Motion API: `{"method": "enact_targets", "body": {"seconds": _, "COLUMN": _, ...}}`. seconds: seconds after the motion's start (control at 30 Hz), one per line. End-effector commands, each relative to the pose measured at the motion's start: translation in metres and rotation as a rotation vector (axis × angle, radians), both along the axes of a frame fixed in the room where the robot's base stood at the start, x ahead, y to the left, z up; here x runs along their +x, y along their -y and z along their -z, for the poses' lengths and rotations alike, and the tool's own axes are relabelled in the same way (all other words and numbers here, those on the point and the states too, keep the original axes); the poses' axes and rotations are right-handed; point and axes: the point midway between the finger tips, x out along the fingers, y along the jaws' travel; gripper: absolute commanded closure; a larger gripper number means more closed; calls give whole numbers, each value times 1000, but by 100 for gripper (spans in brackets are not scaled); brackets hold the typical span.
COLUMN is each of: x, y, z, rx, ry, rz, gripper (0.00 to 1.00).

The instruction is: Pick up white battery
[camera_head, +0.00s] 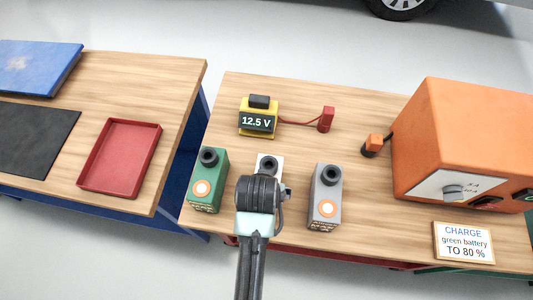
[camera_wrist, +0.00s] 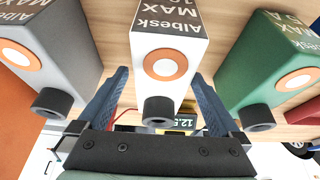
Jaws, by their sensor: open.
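The white battery (camera_head: 266,162) stands on the wooden table between two others, mostly hidden behind my arm in the head view. My gripper (camera_wrist: 158,88) is open, with one blue finger on each side of the white battery. Whether the fingers touch it cannot be told. In the head view my wrist covers the gripper's fingers.
A green battery (camera_head: 207,180) stands close on the left and a grey battery (camera_head: 325,196) on the right. Behind are a yellow meter (camera_head: 258,118) reading 12.5 V and a red clamp (camera_head: 326,119). An orange charger (camera_head: 455,140) and sign (camera_head: 463,242) are at right. A red tray (camera_head: 119,157) is on the left table.

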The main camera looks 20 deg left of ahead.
Motion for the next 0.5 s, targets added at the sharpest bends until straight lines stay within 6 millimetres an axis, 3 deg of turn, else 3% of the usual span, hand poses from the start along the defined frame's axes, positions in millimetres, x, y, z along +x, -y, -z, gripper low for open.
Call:
{"method": "enact_targets", "body": {"seconds": 0.3, "x": 13, "y": -7, "z": 36, "rx": -1, "ry": -2, "rz": 0, "gripper": 0}}
{"method": "enact_targets", "body": {"seconds": 0.5, "x": 16, "y": -8, "z": 43, "rx": 0, "ry": -1, "rz": 1, "gripper": 0}}
